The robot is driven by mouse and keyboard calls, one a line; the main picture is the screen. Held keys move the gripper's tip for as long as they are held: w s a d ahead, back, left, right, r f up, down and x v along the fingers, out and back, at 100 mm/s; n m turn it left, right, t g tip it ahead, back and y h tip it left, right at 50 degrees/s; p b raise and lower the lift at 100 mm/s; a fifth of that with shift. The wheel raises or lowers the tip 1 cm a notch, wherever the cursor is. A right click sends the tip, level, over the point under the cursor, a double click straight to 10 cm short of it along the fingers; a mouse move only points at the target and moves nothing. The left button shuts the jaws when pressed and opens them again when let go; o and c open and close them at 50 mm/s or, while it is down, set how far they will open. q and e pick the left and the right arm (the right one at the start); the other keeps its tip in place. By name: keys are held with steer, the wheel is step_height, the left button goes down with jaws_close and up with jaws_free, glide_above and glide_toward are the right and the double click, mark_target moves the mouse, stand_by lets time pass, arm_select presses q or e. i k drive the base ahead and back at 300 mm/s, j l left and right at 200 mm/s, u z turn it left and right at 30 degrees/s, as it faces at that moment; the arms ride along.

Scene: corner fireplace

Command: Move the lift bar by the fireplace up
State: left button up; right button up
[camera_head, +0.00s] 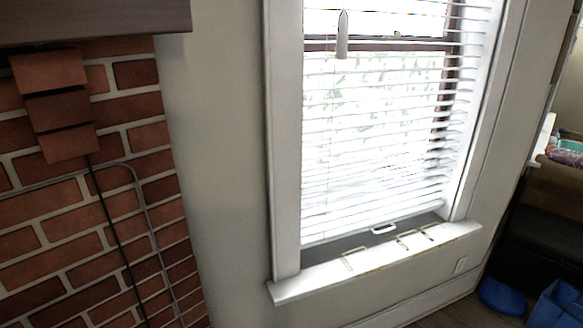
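White slatted blinds (375,130) hang in a white-framed window to the right of the brick fireplace (95,190). The blinds reach down nearly to the sill, and their bottom rail (345,229) slants up to the right in the picture. A small white looped handle (383,228) shows at the bottom rail, just above the sill; I take this for the lift bar. A pale elongated pull (342,35) hangs in front of the blinds near the top. Neither of my grippers is in view, and nothing touches the blinds or the handle.
A dark mantel (90,20) overhangs at upper left. Blue items (500,296) lie on the floor at lower right. The space before the window looks clear.

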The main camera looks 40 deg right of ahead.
mark_target(362, 230)
steer(key=z, duration=1.85)
steer(key=i+l+u, duration=0.4)
steer(key=l+u, duration=0.15)
steer(key=i+l+u, duration=0.25)
steer(key=l, duration=0.15)
steer(key=l+u, duration=0.3)
steer(key=i+l+u, duration=0.1)
steer(key=l+u, duration=0.15)
steer(key=l, duration=0.2)
